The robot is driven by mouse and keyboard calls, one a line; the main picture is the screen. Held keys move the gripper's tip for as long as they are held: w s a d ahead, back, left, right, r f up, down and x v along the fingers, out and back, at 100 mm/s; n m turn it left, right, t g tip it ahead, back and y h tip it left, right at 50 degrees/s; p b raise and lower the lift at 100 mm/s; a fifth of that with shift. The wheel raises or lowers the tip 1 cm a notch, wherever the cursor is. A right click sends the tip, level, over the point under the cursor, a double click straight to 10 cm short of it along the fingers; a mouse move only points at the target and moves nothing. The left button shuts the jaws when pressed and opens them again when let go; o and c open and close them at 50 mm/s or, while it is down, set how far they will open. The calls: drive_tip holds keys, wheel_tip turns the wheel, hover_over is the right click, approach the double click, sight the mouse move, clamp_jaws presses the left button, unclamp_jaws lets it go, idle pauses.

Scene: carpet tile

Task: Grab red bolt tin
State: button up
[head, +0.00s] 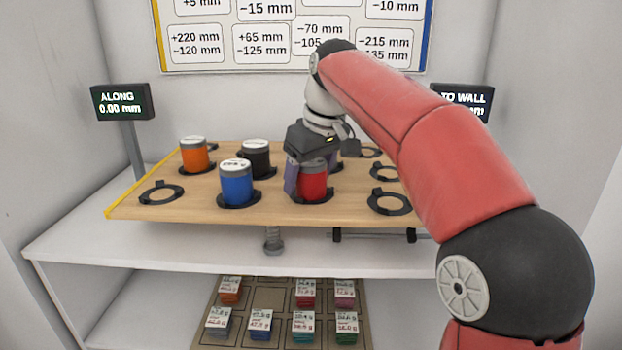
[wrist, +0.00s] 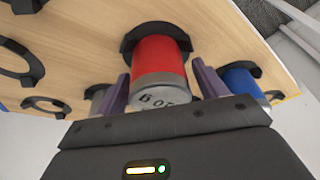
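The red tin (head: 313,184) stands upright in a black ring holder on the wooden board, with its grey lid partly hidden by my gripper. In the wrist view the red tin (wrist: 160,65) has its lid toward me. My gripper (head: 305,170) is over the tin, and its purple fingers (wrist: 162,72) are on either side of it. Narrow gaps seem to show between the fingertips and the tin's red sides, so the gripper looks open around it.
A blue tin (head: 238,184), a black tin (head: 256,157) and an orange tin (head: 194,154) stand on the wooden board (head: 190,207). A grey-lidded tin is partly hidden behind my gripper. Empty rings include one at left (head: 161,193). A rack of small blocks (head: 268,298) lies below.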

drive_tip(key=c, duration=1.1)
drive_tip(key=shift+r, duration=0.1)
drive_tip(key=shift+c, duration=0.2)
